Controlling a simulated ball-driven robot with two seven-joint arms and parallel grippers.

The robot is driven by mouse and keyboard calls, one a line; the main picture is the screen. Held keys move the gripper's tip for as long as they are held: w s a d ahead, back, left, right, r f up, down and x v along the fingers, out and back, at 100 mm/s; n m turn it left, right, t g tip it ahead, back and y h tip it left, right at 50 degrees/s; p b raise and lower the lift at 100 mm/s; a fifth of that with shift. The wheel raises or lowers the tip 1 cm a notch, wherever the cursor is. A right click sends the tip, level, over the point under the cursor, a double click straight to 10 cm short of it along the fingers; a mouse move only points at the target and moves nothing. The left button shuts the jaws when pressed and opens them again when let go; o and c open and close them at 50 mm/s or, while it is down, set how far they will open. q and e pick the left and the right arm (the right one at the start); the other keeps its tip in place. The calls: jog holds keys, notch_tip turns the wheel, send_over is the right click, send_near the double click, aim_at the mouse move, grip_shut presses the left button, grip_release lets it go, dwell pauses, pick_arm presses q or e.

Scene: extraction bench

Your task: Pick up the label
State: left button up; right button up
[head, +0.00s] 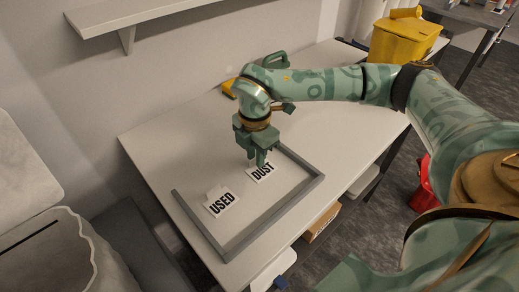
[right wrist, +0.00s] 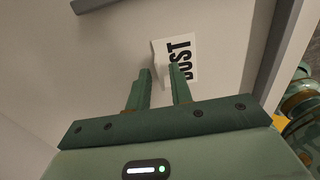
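Two white labels with black print lie on the bench top (head: 160,140). The "DUST" label (head: 263,173) is near the back corner of a grey frame, and the "USED" label (head: 221,203) is nearer the front left. My right gripper (head: 257,161) points down at the "DUST" label and partly covers it in the head view. In the right wrist view, my right gripper's fingers (right wrist: 160,72) are apart with a gap between them. The "DUST" label (right wrist: 178,60) shows just beyond the fingertips; I cannot tell whether they touch it. My left gripper is not in view.
A grey raised frame (head: 270,217) borders the labels on several sides. A yellow object (head: 229,89) and a green handled thing (head: 273,60) stand at the back by the wall. A shelf (head: 130,15) hangs above. The bench's left part is clear.

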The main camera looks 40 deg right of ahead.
grip_shut()
